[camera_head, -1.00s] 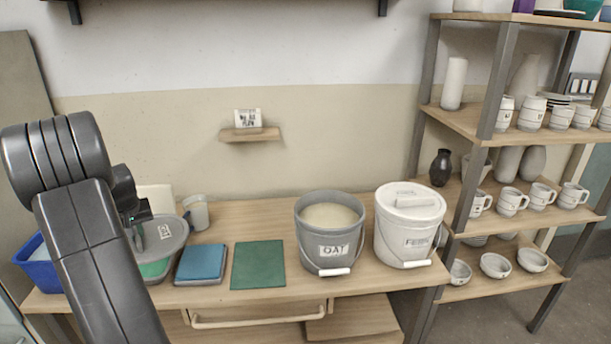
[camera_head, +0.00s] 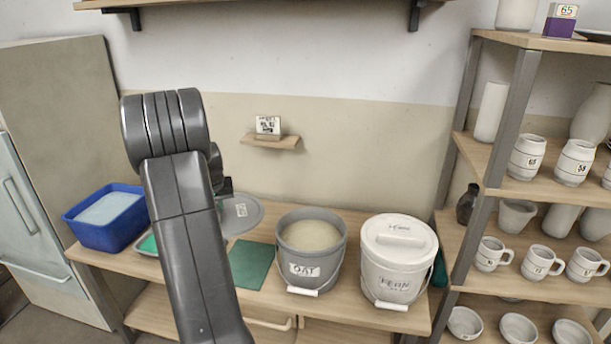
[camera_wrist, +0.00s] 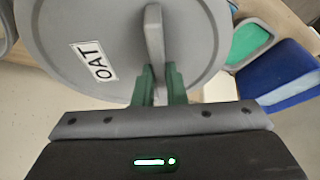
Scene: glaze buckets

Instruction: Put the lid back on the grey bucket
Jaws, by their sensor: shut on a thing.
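The grey bucket (camera_head: 312,262), labelled OAT, stands without a lid on the table, with pale glaze inside and its handle hanging at the front. A round grey lid (camera_head: 241,212), also labelled OAT, shows partly behind my arm in the head view. In the wrist view the lid (camera_wrist: 100,45) fills the upper left, and my gripper (camera_wrist: 158,85) is shut on its raised grip bar. In the head view my arm hides most of the gripper. The lid is left of the grey bucket; its exact height above the table is hard to tell.
A white bucket (camera_head: 395,265), labelled FERN and lidded, stands close to the right of the grey one. A green tile (camera_head: 250,264) lies left of the grey bucket. A blue basin (camera_head: 106,218) is at the left. Shelves with pottery (camera_head: 540,180) stand at the right.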

